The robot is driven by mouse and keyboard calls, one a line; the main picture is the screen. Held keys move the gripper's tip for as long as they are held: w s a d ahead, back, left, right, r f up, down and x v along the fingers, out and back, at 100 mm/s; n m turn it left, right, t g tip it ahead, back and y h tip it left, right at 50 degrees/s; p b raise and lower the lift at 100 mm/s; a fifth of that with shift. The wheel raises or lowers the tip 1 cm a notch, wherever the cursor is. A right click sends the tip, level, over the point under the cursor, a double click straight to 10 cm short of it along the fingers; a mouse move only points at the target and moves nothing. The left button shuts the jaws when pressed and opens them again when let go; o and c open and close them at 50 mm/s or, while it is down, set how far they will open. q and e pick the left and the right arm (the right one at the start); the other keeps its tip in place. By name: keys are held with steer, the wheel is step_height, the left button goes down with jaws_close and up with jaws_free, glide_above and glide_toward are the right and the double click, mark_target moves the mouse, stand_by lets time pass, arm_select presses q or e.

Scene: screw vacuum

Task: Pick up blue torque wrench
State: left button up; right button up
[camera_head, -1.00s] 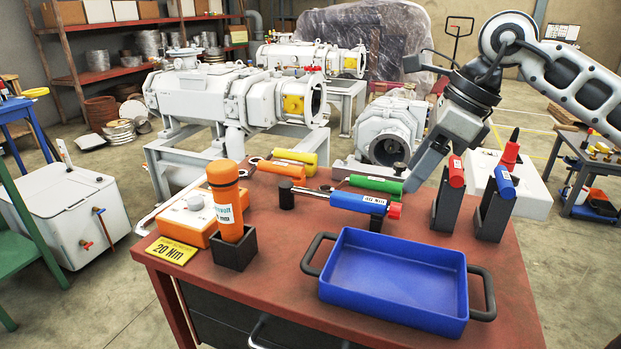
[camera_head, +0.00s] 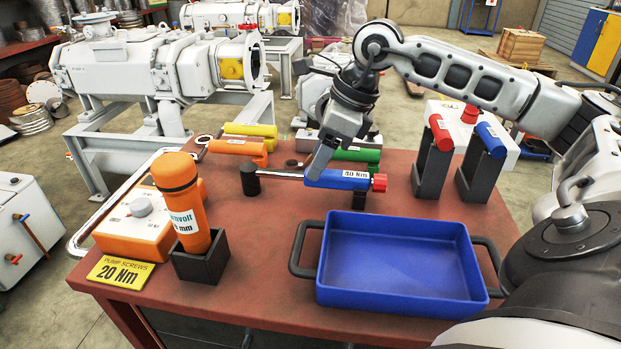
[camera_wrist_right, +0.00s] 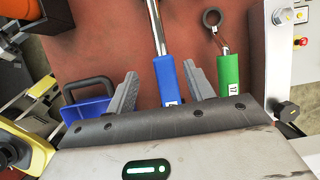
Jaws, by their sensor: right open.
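The blue torque wrench (camera_head: 338,179) lies level on black supports behind the blue tray, with its red end cap to the right and its metal shaft to the left. My right gripper (camera_head: 320,168) is at its blue handle, coming down from above. In the right wrist view, the open fingers (camera_wrist_right: 160,70) stand on either side of the blue handle (camera_wrist_right: 165,78), with visible gaps. The head view does not show whether a finger touches it. My left gripper is not in view.
A green-handled wrench (camera_head: 356,155) lies close behind; orange (camera_head: 238,147) and yellow (camera_head: 250,130) ones lie further left. The blue tray (camera_head: 396,300) is in front. Red (camera_head: 440,132) and blue (camera_head: 491,140) tools stand in black holders at right.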

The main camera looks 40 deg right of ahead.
mark_target(304, 184)
steer(key=shift+w+f, duration=0.2)
steer(key=shift+f, duration=0.4)
steer(key=x, duration=0.4)
steer(key=shift+d+f, duration=0.15)
steer(key=shift+f, duration=0.05)
steer(key=shift+c, duration=0.3)
steer(key=shift+w+r, duration=0.1)
jaws_close()
